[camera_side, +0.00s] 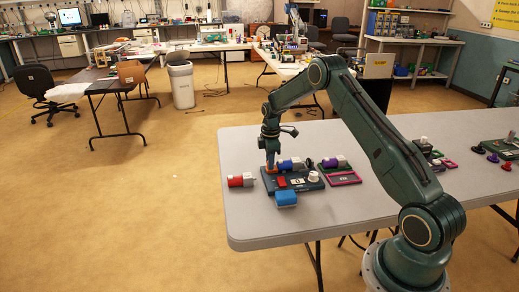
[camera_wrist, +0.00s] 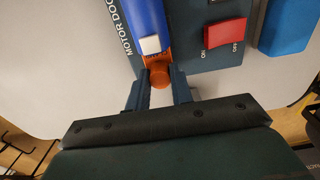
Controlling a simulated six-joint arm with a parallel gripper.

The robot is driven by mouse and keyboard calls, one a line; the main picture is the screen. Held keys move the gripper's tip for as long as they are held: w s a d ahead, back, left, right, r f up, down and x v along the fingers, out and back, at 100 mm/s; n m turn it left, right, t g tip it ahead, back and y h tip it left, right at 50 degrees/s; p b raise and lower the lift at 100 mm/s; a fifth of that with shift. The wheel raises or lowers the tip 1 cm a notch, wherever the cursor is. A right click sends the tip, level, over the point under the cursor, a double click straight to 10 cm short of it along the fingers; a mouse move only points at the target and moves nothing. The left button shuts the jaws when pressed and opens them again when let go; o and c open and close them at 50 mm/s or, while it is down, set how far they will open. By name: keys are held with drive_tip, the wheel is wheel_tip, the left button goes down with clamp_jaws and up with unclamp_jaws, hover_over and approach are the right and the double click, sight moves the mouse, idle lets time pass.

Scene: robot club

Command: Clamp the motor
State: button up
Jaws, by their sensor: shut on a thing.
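A blue motor (camera_wrist: 150,20) with a white connector block (camera_wrist: 150,44) lies in the dark dock marked MOTOR DOCK (camera_wrist: 205,52). The blue motor (camera_side: 290,163) and the dock (camera_side: 305,186) also show in the side view. An orange clamp (camera_wrist: 159,74) stands at the motor's near end, and its round end sits between my fingers. My gripper (camera_wrist: 161,82) is shut on this orange part. In the side view my gripper (camera_side: 270,162) reaches down to the orange clamp (camera_side: 271,169) at the dock's left back edge. The fingers partly hide the clamp there.
A red rocker switch (camera_wrist: 224,32) and a blue block (camera_wrist: 286,26) are to the right in the wrist view. A red motor (camera_side: 241,180) lies left of the dock. A purple motor (camera_side: 333,162) and a pink-rimmed tray (camera_side: 344,179) are to its right.

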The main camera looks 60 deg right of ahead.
drive_tip(key=shift+s+d, duration=0.5)
drive_tip(key=o, duration=0.5)
drive_tip(key=shift+r, duration=0.1)
drive_tip(key=shift+r, duration=2.9)
